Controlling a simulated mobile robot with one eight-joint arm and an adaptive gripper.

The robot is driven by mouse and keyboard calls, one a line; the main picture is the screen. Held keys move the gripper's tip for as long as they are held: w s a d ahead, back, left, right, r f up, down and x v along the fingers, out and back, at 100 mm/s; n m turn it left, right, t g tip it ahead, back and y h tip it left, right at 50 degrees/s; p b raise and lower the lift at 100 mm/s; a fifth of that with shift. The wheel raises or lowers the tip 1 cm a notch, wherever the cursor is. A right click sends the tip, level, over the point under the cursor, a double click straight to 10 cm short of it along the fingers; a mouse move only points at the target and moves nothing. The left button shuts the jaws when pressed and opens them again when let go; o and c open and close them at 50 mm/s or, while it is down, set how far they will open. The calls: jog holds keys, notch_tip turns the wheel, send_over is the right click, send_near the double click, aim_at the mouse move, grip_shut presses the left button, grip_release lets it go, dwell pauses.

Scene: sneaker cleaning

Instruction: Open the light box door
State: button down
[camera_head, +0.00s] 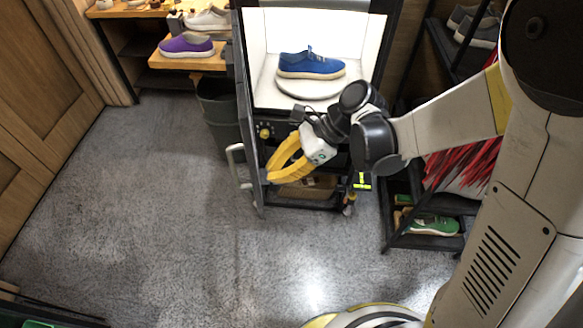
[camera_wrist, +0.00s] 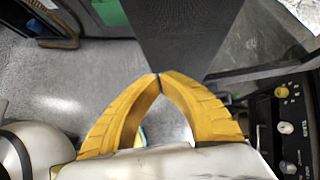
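The light box (camera_head: 262,60) is a dark cabinet with a bright white interior. A blue sneaker (camera_head: 311,65) sits inside it on a round white turntable (camera_head: 311,84). The light box door (camera_head: 247,125) stands open, swung out toward the camera on the left side and seen nearly edge-on. Its pale handle (camera_head: 235,165) is on the outer left face. My yellow gripper (camera_head: 268,178) is on the inner side of the door, tips close to it; contact is unclear. In the wrist view the fingertips (camera_wrist: 158,76) meet with nothing between them, in front of the dark door panel (camera_wrist: 190,40).
Control knobs (camera_wrist: 285,130) are on the box front, right in the wrist view. A bin (camera_head: 216,115) stands behind the door. A shelf with a purple sneaker (camera_head: 187,45) is at left, a rack with a green shoe (camera_head: 432,225) at right. The left floor (camera_head: 140,210) is clear.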

aim_at(252, 178)
jog(key=shift+s+a, duration=0.1)
jog(key=shift+a, duration=0.45)
jog(key=s+a+m, duration=0.1)
jog(key=a, duration=0.8)
jog(key=shift+s+t+b, duration=0.3)
jog(key=shift+t, duration=0.1)
jog(key=shift+d, duration=0.1)
jog(key=d, duration=0.1)
jog(key=d+r, duration=0.1)
jog(key=d, duration=0.3)
jog(key=shift+s+r, duration=0.15)
jog(key=shift+s, duration=0.15)
jog(key=p+v, duration=0.3)
jog(key=v, duration=0.5)
jog(key=shift+s+d+p, duration=0.25)
jog(key=shift+s+p, duration=0.05)
jog(key=shift+s, duration=0.4)
